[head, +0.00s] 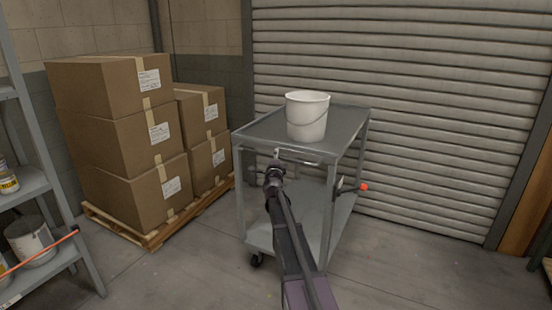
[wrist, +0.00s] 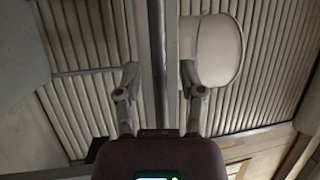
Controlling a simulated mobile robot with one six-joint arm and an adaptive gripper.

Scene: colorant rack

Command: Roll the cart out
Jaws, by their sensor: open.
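The grey two-shelf cart (head: 262,131) stands on its wheels in front of a roller shutter in the head view. A white bucket (head: 306,117) stands upright on its top shelf, and it also shows at the right in the wrist view (wrist: 215,50). My gripper (head: 275,162) is at the cart's near side, just below the top shelf. In the wrist view my gripper (wrist: 159,80) is open, with one finger on each side of a long grey edge of the cart (wrist: 157,45). Whether the fingers touch it I cannot tell.
A red-tipped lever (head: 363,187) sticks out at the cart's right side. Stacked cardboard boxes (head: 120,130) stand on a wooden pallet (head: 150,238) to the left. A metal shelf rack (head: 75,225) with cans is at the far left. The floor (head: 420,270) at the front right is clear.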

